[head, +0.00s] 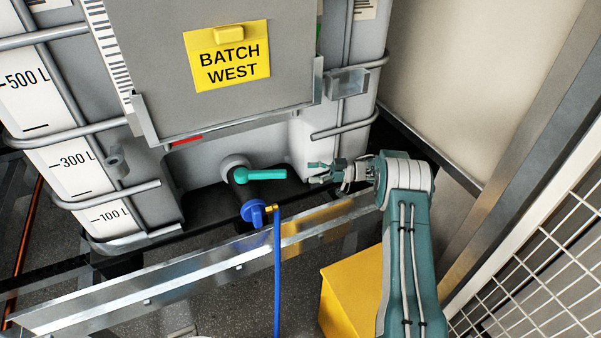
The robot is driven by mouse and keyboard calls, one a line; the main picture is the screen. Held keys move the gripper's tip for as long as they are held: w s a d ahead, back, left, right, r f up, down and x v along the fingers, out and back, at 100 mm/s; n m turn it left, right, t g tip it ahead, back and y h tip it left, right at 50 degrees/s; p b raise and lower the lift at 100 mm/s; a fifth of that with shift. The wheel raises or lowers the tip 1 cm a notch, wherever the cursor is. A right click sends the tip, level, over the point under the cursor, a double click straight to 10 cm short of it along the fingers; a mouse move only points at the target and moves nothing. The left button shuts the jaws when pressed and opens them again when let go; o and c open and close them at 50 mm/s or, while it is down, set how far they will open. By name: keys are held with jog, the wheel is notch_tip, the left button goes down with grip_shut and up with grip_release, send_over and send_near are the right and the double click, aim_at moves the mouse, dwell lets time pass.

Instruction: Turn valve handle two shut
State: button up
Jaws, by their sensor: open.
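A valve with a teal lever handle (262,175) sits at the low front of a white tote (235,162). The handle points sideways to the right from the dark valve body. No number shows on it. A blue round cap or knob (253,212) is below the handle, with a brass fitting and a blue hose (277,270) hanging down from it. My gripper (318,173) is open and empty, to the right of the handle tip and apart from it, with its fingers pointing left towards it.
A yellow "BATCH WEST" sign (227,57) hangs on a grey panel above the valve. Tubular cage bars (345,124) surround the tote. A metal rail (180,262) runs in front, below the valve. A yellow box (345,300) is beneath my arm; a wire mesh panel (545,275) stands at right.

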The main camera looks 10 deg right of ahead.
jog(key=shift+s, duration=0.1)
jog(key=c, duration=0.9)
jog(key=shift+s+a+r+n+t, duration=0.1)
jog(key=shift+s+a+n+t, duration=0.05)
jog(key=shift+a+n+t, duration=0.15)
grip_shut()
jog(key=s+a+n+t+h, duration=0.5)
jog(key=s+n+t+h, duration=0.25)
jog(key=s+t, duration=0.45)
jog(key=n, duration=0.1)
send_near(269, 179)
jog(key=shift+g+y, duration=0.25)
jog(key=shift+g, duration=0.15)
jog(key=x, duration=0.6)
jog(key=shift+a+r, duration=0.15)
jog(key=shift+r, duration=0.1)
jog(key=shift+w, duration=0.5)
